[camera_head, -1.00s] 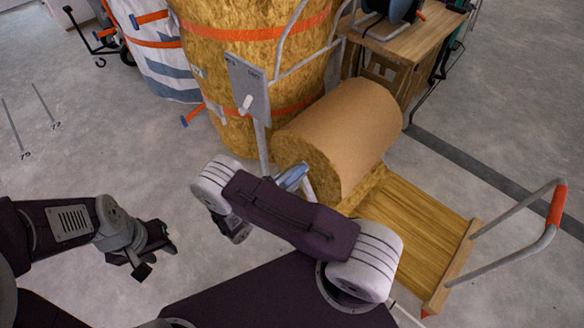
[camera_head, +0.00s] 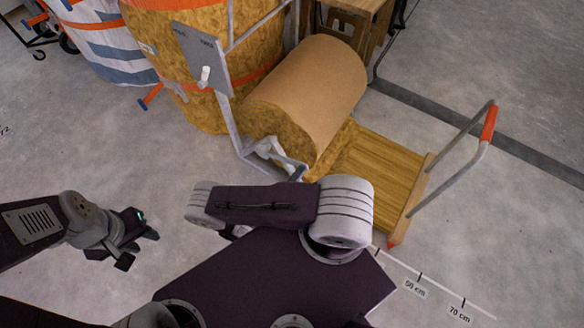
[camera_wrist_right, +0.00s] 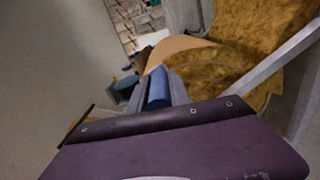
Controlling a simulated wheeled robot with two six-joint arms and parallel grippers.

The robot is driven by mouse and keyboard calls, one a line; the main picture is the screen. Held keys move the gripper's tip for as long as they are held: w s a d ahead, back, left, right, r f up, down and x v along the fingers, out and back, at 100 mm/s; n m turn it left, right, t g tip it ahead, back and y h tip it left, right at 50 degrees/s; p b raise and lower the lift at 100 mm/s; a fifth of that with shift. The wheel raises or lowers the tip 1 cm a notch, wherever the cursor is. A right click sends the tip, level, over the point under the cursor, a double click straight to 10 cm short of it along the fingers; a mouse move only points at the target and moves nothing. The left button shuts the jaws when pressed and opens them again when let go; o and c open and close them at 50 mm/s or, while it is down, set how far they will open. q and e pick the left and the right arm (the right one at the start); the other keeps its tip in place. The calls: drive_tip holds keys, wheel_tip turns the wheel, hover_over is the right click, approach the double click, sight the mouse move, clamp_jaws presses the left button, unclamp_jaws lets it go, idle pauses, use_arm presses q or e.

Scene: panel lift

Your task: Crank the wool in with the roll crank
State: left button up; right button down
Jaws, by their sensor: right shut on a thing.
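The wool roll (camera_head: 315,85) has a brown paper-like outside and yellow wool at its end, and lies at the wooden deck's upper left end. In the right wrist view, my right gripper (camera_wrist_right: 158,90) is shut on a blue cylindrical grip, the roll crank's handle (camera_wrist_right: 157,88). The rest of the crank is hard to make out. In the head view my right arm hides most of that gripper and the handle. My left gripper (camera_head: 135,245) is open and empty over bare floor, well apart from the roll.
A grey upright plate with a white knob (camera_head: 205,76) stands on a metal frame left of the roll. Behind it is a large strapped wool bale (camera_head: 190,65). The wooden deck (camera_head: 375,170) has a red-gripped push bar (camera_head: 488,125) at right.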

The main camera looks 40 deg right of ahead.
drive_tip(key=shift+s+f+m, duration=0.15)
drive_tip(key=shift+f+m, duration=0.15)
drive_tip(key=shift+f, duration=0.35)
drive_tip(key=shift+s+d+f+b, duration=0.1)
drive_tip(key=shift+f+b, duration=0.2)
drive_tip(key=shift+f, duration=0.25)
drive_tip(key=shift+s+d+f+b, duration=0.1)
drive_tip(key=shift+f+b, duration=0.15)
drive_tip(key=shift+f, duration=0.3)
drive_tip(key=c, duration=1.2)
unclamp_jaws()
